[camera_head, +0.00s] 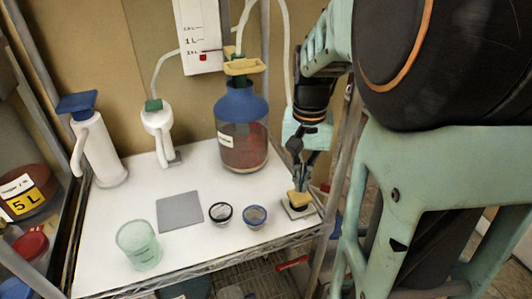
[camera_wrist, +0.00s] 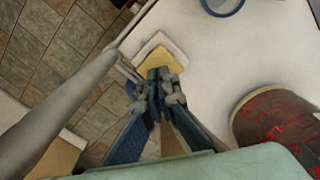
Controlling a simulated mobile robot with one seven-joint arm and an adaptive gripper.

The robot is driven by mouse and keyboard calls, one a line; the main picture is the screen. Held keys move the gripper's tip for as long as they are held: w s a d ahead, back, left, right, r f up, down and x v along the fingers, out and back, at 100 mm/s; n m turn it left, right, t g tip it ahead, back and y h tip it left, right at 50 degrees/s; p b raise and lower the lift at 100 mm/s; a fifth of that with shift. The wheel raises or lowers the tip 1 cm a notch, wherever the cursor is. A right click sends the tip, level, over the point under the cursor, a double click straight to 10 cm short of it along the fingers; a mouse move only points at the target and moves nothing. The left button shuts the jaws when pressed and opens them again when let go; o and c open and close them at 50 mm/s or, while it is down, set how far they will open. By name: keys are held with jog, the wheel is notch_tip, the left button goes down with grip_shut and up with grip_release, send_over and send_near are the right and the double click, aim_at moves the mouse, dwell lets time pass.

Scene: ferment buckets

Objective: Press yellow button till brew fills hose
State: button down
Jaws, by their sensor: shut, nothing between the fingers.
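The yellow button (camera_head: 298,197) sits on a pale square base at the right front of the white table. In the wrist view the yellow button (camera_wrist: 151,82) lies just past my fingertips. My gripper (camera_head: 297,185) is shut and empty, pointing down, with its tips at or just above the button; I cannot tell if they touch. It also shows in the wrist view (camera_wrist: 158,76). The large bottle (camera_head: 243,145) with a blue shoulder holds dark reddish brew behind the button. A pale hose (camera_head: 286,30) rises from the bottle's top area; I see no dark liquid in it.
On the table (camera_head: 100,235) stand a clear beaker (camera_head: 138,246), a grey square pad (camera_head: 180,212), two small round cups (camera_head: 221,213), a white pump bottle (camera_head: 97,150) and a white jug (camera_head: 158,128). A grey rack post (camera_wrist: 75,95) runs close beside my gripper.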

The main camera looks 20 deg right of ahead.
aim_at(300, 195)
jog(key=shift+f, duration=0.15)
jog(key=shift+f+b, duration=1.25)
jog(key=shift+f, duration=0.4)
jog(key=shift+r, duration=0.2)
jog(key=shift+r+p, duration=1.6)
jog(key=shift+r, duration=0.05)
jog(key=shift+f, duration=0.2)
